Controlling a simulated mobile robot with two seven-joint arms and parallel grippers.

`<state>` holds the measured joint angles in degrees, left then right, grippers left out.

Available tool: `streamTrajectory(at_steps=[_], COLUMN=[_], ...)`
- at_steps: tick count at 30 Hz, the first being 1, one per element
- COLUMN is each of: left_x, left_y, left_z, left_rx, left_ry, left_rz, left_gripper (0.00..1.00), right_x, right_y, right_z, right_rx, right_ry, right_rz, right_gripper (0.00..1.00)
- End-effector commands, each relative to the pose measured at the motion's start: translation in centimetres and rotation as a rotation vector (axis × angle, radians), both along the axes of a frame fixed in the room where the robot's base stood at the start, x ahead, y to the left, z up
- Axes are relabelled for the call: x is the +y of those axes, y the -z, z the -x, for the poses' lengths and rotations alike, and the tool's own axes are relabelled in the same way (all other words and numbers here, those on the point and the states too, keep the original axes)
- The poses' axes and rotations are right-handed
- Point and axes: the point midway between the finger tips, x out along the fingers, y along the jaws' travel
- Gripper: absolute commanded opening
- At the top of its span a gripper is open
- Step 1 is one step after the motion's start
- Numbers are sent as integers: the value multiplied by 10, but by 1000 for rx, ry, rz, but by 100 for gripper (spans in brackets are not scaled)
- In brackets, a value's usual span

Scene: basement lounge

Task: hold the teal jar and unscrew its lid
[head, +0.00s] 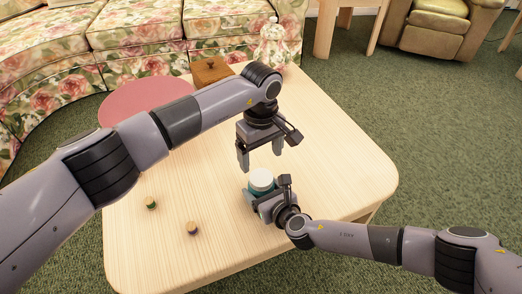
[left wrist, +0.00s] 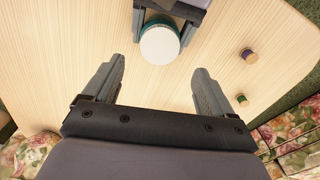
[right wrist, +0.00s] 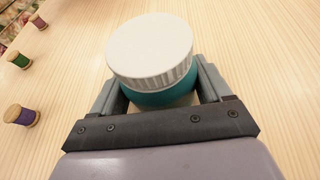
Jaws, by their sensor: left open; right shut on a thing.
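The teal jar (head: 262,190) stands upright on the light wooden table, with its ribbed white lid (head: 261,178) on. My right gripper (head: 269,196) is shut around the jar's body below the lid. In the right wrist view the jar's teal band (right wrist: 160,95) sits between the two fingers, under the lid (right wrist: 150,45). My left gripper (head: 261,160) is open and empty above the jar, pointing down. In the left wrist view the lid (left wrist: 159,45) lies beyond the open fingertips (left wrist: 160,75), apart from them.
Small thread spools stand on the table (head: 340,170): a green one (head: 151,203) and a purple one (head: 192,228). The table's right side is clear.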

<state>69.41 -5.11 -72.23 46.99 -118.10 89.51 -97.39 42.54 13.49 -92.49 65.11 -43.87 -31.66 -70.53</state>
Motion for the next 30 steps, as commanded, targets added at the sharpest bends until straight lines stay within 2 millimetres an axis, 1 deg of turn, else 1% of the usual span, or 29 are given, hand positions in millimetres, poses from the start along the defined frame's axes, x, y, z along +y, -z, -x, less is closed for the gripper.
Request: streamTrajectory(at_steps=[9,12,18,27,28,29,30], left_x=[-1,-1,0,0,0,0,0], left_y=[50,60,72,74,74,74,74], left_z=[1,1,0,0,0,0,0], left_rx=[3,2,0,0,0,0,0], left_ry=[-2,-3,-2,-2,-2,-2,-2], left_rz=[-1,0,0,0,0,0,0], left_gripper=[85,85,85,85,82,72,59], right_x=[0,0,0,0,0,0,0], right_y=[0,0,0,0,0,0,0], right_z=[0,0,0,0,0,0,0], right_rx=[0,0,0,0,0,0,0], right_ry=[0,0,0,0,0,0,0], right_rz=[0,0,0,0,0,0,0], right_gripper=[0,0,0,0,0,0,0])
